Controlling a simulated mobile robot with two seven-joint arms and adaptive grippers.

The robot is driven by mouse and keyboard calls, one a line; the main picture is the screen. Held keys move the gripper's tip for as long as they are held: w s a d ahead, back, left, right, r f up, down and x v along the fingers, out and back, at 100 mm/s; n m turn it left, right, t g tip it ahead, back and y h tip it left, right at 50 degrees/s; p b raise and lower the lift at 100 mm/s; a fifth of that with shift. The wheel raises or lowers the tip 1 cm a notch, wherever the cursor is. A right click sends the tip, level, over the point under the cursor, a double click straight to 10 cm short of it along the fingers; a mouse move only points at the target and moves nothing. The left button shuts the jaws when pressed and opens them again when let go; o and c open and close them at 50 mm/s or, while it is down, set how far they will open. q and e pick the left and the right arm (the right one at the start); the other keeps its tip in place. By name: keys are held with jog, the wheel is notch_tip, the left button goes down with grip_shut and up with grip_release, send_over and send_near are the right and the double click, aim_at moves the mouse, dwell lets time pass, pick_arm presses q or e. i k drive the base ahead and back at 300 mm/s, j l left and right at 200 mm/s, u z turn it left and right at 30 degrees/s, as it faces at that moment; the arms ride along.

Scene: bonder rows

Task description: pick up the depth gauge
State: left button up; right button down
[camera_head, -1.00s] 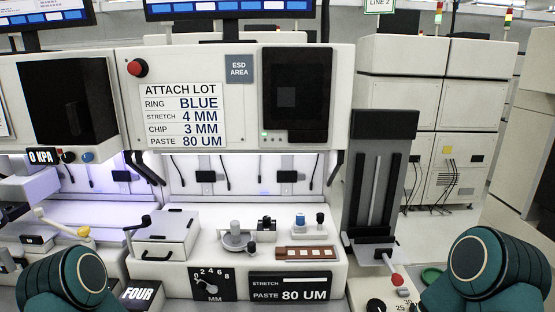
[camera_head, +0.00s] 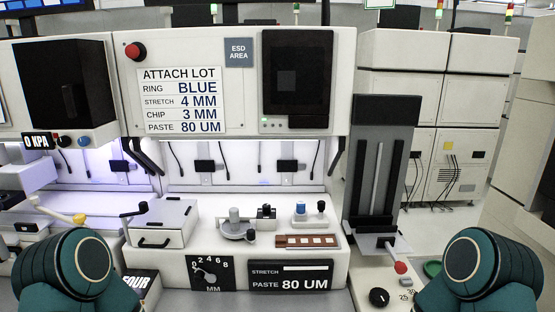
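I cannot tell for sure which item is the depth gauge. Small tools stand on the white bench top: a grey round fixture with an upright post (camera_head: 236,226), a small dark block (camera_head: 266,212), a blue-topped piece (camera_head: 300,208) and a black-topped pin (camera_head: 322,208). A brown strip with pale squares (camera_head: 307,241) lies in front of them. Neither gripper is in view. Only rounded dark green parts of my arms show, at the lower left and lower right corners, apart from the small tools.
A white box with a crank (camera_head: 163,222) stands left on the bench. A dial panel (camera_head: 212,273) and a paste sign (camera_head: 290,277) face me in front. A tall dark slide unit (camera_head: 379,165) with a red-knobbed lever (camera_head: 401,267) rises at the right.

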aim_at(234, 213)
jog(key=l, duration=0.9)
jog(key=i+l, duration=0.15)
jog(key=l, duration=1.6)
jog(key=i, duration=0.05)
